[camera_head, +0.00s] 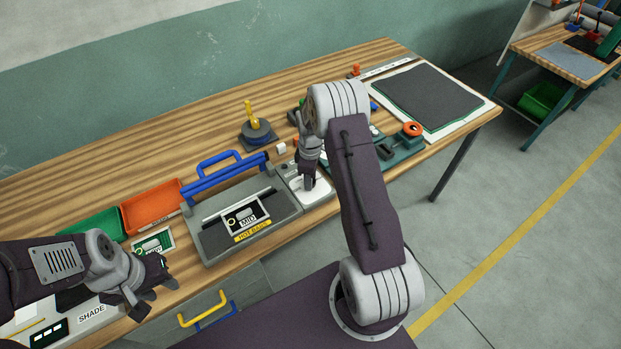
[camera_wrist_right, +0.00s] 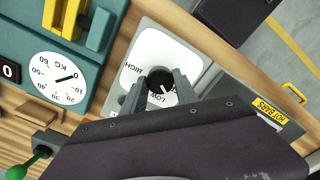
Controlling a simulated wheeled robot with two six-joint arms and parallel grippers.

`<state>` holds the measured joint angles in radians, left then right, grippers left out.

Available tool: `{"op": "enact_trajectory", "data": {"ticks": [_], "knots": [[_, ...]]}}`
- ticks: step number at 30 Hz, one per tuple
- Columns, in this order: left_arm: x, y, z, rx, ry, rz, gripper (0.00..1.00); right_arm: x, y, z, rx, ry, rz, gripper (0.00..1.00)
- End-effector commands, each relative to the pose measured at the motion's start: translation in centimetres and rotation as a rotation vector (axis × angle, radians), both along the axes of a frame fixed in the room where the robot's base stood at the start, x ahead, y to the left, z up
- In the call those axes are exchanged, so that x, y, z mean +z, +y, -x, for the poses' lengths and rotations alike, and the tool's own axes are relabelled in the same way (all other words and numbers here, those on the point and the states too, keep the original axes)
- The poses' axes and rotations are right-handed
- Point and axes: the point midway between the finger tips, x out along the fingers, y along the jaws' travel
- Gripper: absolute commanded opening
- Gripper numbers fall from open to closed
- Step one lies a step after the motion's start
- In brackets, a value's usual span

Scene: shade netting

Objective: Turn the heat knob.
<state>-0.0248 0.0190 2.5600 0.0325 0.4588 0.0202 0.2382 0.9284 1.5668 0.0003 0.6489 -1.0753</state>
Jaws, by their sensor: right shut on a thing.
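The heat knob (camera_wrist_right: 160,78) is a small black round knob with a light pointer mark. It sits on a white dial plate (camera_wrist_right: 176,52) marked HIGH and LOW, and its pointer is on the LOW side in the right wrist view. My right gripper (camera_wrist_right: 161,92) has a finger on each side of the knob and is shut on it. In the head view my right gripper (camera_head: 308,184) is over the white plate (camera_head: 318,192) and hides the knob. My left gripper (camera_head: 155,296) is empty with its fingers apart, above the table's front left.
The grey hot-bar sealer (camera_head: 208,245) with a blue handle (camera_head: 215,170) stands left of the dial. A teal scale (camera_wrist_right: 25,92) is on the dial's other side. Orange (camera_head: 150,207) and green (camera_head: 97,229) trays lie further left. Dark sheets (camera_head: 428,95) lie at the right end.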

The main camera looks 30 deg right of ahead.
Motion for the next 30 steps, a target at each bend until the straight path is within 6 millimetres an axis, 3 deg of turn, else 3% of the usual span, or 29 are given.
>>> {"op": "enact_trajectory", "data": {"ticks": [30], "knots": [[-0.31,0.0,0.0,0.0,0.0,0.0,0.36,0.4,-0.13,-0.47,-0.964,-0.014,-0.001,0.0]]}}
